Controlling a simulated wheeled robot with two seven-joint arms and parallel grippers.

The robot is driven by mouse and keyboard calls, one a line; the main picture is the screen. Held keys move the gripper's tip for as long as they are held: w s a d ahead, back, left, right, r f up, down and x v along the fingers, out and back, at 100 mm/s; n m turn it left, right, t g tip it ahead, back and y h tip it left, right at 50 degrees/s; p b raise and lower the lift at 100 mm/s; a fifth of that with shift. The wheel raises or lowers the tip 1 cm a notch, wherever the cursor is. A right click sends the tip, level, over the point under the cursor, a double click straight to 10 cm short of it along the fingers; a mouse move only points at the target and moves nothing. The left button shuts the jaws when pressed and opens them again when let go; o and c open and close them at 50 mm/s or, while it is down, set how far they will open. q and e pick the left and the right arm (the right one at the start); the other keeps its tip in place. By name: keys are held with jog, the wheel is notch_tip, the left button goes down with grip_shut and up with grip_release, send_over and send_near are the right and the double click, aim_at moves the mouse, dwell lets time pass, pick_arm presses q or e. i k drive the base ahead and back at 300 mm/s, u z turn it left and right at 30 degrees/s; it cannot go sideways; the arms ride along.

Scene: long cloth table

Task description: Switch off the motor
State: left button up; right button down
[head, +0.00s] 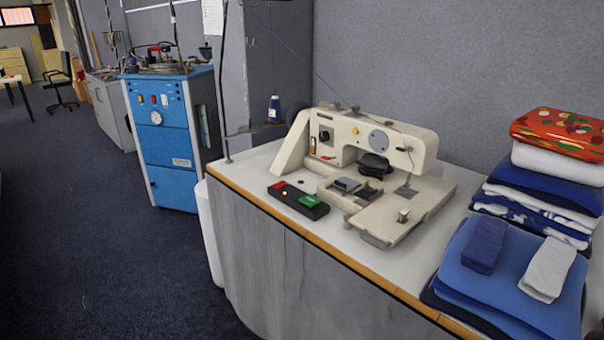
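A cream sewing machine (372,150) stands on the white-topped table (262,165). In front of it, near the table's left edge, lies a black switch box (297,203). Neither of my grippers shows in the head view.
Folded blue and white cloths (535,205) are stacked at the table's right, with a patterned red-orange cloth (560,133) on top. A thread spool (274,109) stands behind the machine's left. A blue cabinet (168,135) stands beyond the table. Carpeted floor (110,250) is clear at left.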

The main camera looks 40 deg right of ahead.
aim_at(281, 184)
jog(key=z, duration=0.45)
jog(key=i, duration=0.5)
jog(key=z, duration=0.5)
